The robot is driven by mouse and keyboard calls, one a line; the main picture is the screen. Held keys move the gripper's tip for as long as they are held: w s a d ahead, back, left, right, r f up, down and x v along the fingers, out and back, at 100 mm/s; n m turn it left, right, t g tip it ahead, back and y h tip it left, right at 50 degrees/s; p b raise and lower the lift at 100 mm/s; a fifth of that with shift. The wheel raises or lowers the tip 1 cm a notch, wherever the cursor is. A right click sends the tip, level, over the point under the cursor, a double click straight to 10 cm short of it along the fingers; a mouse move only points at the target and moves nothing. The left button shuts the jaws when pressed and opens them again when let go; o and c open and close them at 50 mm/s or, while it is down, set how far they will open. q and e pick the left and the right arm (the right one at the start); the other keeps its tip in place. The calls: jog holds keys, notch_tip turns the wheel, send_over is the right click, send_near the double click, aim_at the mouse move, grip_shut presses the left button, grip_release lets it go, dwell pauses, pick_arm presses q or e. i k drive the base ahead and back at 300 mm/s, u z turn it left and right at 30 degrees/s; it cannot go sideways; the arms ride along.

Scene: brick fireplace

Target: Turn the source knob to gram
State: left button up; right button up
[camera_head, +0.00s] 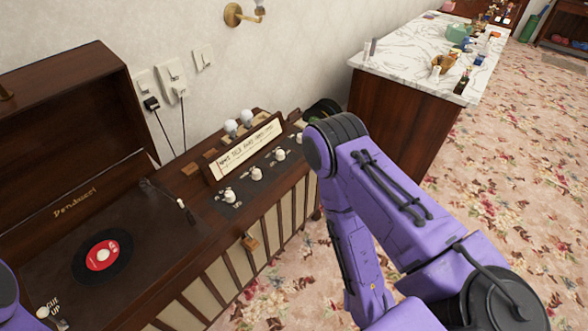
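A wooden record console (215,235) stands against the wall at the left, its lid (70,120) raised. A row of several pale knobs runs along its dark control strip, below a lit tuning dial (248,147). The row includes a nearest knob (228,195), a second knob (256,174), a third knob (280,154) and a far knob (299,137) beside my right arm. The labels are too small to read, so I cannot tell which is the source knob or where it points. Neither gripper is in view. My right arm is bent at the right of the console.
A turntable with a red-labelled record (103,255) fills the console's near part. Two white bulb-like pieces stand behind the dial. A marble-topped cabinet (405,50) with bottles stands beyond my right arm. Floral carpet (505,185) is open at the right.

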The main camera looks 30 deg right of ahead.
aim_at(256, 175)
jog(key=z, duration=0.55)
jog(key=k, duration=1.1)
jog(key=z, duration=0.75)
jog(key=i, duration=1.7)
jog(key=u, duration=0.7)
